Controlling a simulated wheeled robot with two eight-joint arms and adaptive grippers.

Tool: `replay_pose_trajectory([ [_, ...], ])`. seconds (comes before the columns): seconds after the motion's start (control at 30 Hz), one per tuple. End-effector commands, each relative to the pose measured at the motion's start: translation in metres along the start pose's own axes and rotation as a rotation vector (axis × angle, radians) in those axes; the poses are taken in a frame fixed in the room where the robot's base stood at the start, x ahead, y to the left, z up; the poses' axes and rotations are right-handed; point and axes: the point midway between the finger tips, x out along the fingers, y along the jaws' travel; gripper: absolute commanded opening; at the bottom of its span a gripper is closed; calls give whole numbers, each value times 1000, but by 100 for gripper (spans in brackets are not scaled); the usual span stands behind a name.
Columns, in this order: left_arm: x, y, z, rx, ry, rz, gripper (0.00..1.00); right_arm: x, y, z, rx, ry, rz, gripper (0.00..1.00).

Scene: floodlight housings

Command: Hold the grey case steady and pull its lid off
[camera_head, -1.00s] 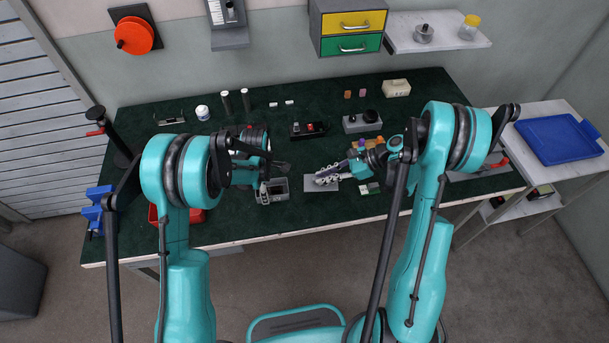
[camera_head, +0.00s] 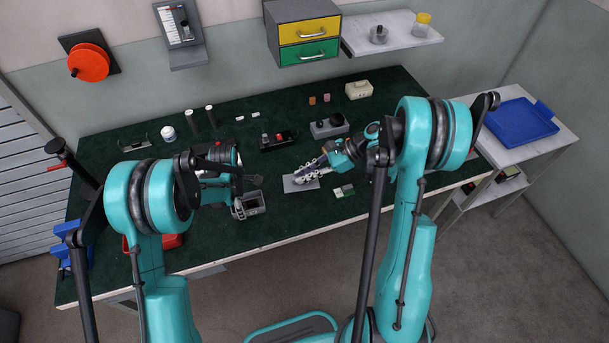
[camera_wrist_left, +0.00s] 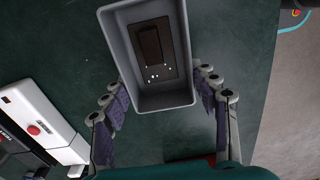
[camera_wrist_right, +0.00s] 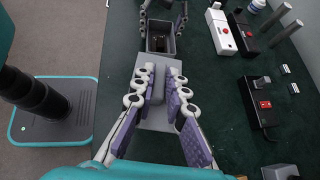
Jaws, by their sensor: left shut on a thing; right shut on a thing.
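The grey case (camera_head: 249,208) is on the dark green bench mat, open at the top. In the left wrist view the case (camera_wrist_left: 183,97) holds a dark block and several small white spots. My left gripper (camera_wrist_left: 162,100) is shut on the case, one finger on each side. The lid (camera_head: 292,186), a flat grey plate, is off the case and to its right, with a gap between. My right gripper (camera_head: 308,173) is shut on the lid. In the right wrist view the lid (camera_wrist_right: 154,120) lies between the purple-padded fingers, with the case (camera_wrist_right: 153,57) beyond.
A small green-and-white block (camera_head: 344,191) lies right of the lid. A red bin (camera_head: 168,241) is at the front left. A blue tray (camera_head: 520,122) is on the side table.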

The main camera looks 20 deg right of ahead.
Motion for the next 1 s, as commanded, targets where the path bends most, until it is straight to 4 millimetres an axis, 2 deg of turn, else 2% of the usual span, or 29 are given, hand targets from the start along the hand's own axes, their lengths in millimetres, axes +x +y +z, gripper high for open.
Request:
replay_pose_trajectory([
  [0.03,1,-1,0,1,-1,-2,62,0,0,0,0,0,0,0],
  [0.1,1,-1,0,1,-1,-2,81,0,0,0,0,0,0,0],
  [0.13,0,-1,0,1,0,-1,84,0,0,0,0,0,0,0],
  [0.4,0,0,0,0,0,-1,84,0,0,0,0,0,0,0],
  [0.53,-7,0,0,0,0,0,84,0,0,0,0,0,0,0],
  [0.67,-29,0,0,0,0,0,84,0,0,0,0,0,0,0],
  [1.0,-99,0,0,0,0,-1,84,0,0,0,0,0,0,0],
])
